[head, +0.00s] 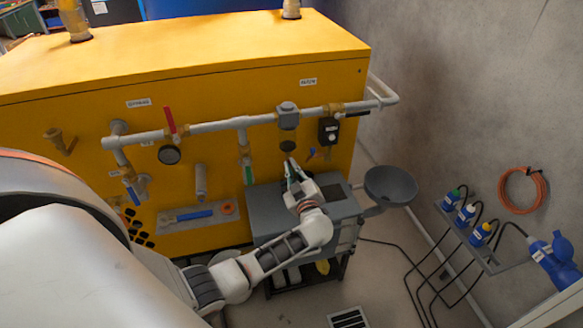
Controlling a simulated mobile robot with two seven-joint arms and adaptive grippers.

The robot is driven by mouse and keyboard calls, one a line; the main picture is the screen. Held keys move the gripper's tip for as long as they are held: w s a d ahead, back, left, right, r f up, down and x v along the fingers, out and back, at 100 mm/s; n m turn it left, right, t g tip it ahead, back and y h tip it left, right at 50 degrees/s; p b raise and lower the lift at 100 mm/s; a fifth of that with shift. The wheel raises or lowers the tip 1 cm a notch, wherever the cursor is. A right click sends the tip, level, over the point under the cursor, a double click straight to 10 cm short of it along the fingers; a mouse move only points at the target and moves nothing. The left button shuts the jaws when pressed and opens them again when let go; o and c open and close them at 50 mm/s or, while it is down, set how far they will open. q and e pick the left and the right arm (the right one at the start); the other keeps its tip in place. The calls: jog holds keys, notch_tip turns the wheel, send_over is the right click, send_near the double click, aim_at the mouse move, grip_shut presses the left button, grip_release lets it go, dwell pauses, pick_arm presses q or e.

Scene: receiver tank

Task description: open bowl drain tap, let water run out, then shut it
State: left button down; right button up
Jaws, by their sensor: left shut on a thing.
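The grey filter housing (288,115) sits on the pipe along the front of the yellow tank (190,75). A small dark round bowl (288,146) hangs below it. My left gripper (291,166) reaches up from below to just under this bowl. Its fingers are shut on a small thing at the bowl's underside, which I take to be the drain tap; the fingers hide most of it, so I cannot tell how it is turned. No running water can be made out. My right gripper is not in view.
A grey cart (268,210) stands under the pipe, with a round grey basin (391,186) at its right. A red-handled valve (170,121) and gauge (170,155) are to the left. A floor grate (349,318) lies in front.

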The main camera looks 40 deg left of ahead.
pick_arm(q)
jog(key=shift+n, duration=0.3)
jog(key=n, duration=0.3)
jog(key=n+b, duration=0.1)
jog(key=n, duration=0.3)
jog(key=n+b, duration=0.1)
jog(key=n, duration=0.3)
jog(key=shift+s+f, duration=0.1)
jog(key=shift+f, duration=0.2)
jog(key=shift+n, duration=0.3)
jog(key=c, duration=2.2)
grip_release()
